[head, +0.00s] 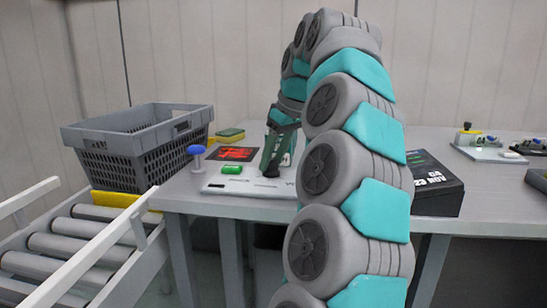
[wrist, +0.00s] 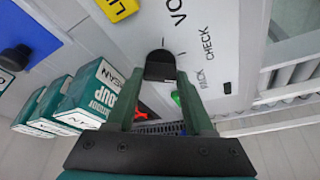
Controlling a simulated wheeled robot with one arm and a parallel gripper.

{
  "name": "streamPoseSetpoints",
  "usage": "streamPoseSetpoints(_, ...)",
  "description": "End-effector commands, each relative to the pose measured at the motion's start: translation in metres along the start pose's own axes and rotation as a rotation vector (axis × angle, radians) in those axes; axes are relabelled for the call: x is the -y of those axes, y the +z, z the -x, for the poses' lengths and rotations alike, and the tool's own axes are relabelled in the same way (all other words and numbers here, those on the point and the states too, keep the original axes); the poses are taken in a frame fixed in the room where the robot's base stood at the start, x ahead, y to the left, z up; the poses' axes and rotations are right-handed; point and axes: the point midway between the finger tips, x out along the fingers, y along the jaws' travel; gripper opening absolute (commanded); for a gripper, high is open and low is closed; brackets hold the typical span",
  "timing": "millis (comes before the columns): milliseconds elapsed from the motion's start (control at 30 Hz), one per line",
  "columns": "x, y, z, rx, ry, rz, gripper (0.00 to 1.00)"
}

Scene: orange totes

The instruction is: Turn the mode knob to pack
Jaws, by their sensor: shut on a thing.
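The black mode knob (head: 271,171) stands on the light control panel (head: 225,187) on the table. In the wrist view the knob (wrist: 160,66) is between my fingertips, below printed words: a partly cut-off one starting "VO", then CHECK and PACK towards the right. My gripper (wrist: 160,78) is shut on the knob, with one green finger on each side. In the head view my gripper (head: 275,160) comes down on the panel from above. I cannot tell which word the knob points to.
A green button (head: 232,169), a blue-topped knob (head: 197,151) and a red screen (head: 233,154) are near the knob. A grey crate (head: 160,115) stands left by the roller conveyor (head: 80,235). A black box (head: 432,180) is at right. Soup cartons (wrist: 95,95) show in the wrist view.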

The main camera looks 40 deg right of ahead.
Motion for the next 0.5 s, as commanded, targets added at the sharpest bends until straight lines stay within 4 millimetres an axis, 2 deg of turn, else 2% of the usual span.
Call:
streamPoseSetpoints(267, 0.0008, 0.0015, -0.0017, 0.0, 0.039, -0.092, 0.0)
streamPoseSetpoints(500, 0.0015, 0.0011, -0.0016, -0.001, 0.105, -0.245, 0.0)
